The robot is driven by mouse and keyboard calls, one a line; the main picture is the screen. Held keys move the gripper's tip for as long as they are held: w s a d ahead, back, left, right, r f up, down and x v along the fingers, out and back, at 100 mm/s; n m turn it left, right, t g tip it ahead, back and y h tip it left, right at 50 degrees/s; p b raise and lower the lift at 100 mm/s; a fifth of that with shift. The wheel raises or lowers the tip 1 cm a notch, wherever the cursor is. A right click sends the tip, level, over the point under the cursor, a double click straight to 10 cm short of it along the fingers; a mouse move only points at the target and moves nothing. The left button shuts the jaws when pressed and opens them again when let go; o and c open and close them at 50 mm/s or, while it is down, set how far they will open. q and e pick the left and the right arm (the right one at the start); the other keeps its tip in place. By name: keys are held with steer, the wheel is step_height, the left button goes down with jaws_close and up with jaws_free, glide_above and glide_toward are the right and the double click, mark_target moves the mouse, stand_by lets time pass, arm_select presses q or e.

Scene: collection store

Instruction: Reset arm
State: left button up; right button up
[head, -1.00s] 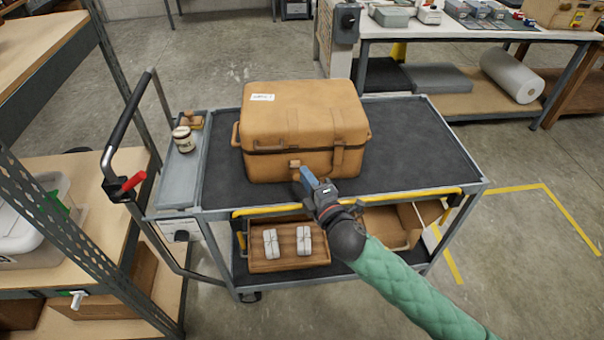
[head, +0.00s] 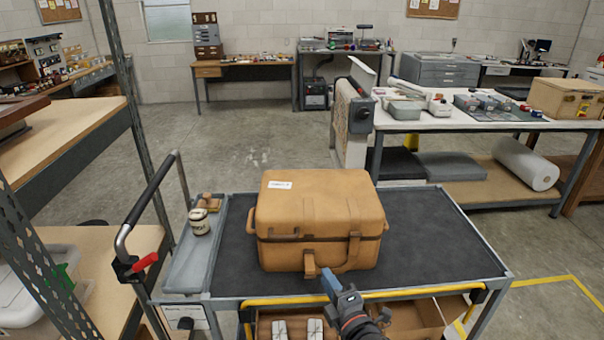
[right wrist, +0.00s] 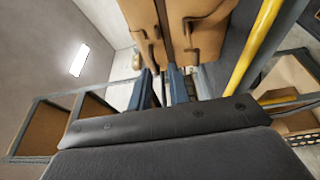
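My right gripper (head: 328,280) shows in the head view at the front edge of the cart, its blue fingertips just in front of the tan case (head: 318,215). Its blue-grey fingers also show in the right wrist view (right wrist: 175,85), pointing toward the case (right wrist: 180,30). The case stands upright and closed on the dark top of the cart (head: 440,235). My left gripper is not in view.
A small jar (head: 199,221) stands in the cart's left side tray (head: 190,265). Shelving (head: 90,150) is close on the left. A white worktable (head: 440,122) with several items stands behind right. The cart top right of the case is clear.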

steer(key=s+d+f+m+g+h, duration=0.2)
steer(key=s+d+f+m+g, duration=0.25)
steer(key=s+f+m, duration=0.3)
steer(key=s+d+f+m+g+h, duration=0.25)
steer(key=s+f+m+g, duration=0.3)
steer(key=s, duration=0.35)
steer(key=s+d+f+m+g+h, duration=0.1)
steer(key=s+d+f+m+g, duration=0.35)
steer(key=s+f+m, duration=0.3)
steer(key=s+a+f, duration=0.1)
steer(key=a+f, duration=0.1)
steer(key=f, duration=1)
steer(key=s+a+f+g, duration=0.1)
steer(key=s+a+f, duration=0.1)
steer(key=f, duration=1.1)
steer(key=shift+a+n, duration=0.35)
steer(key=shift+a, duration=0.2)
steer(key=shift+y, duration=0.25)
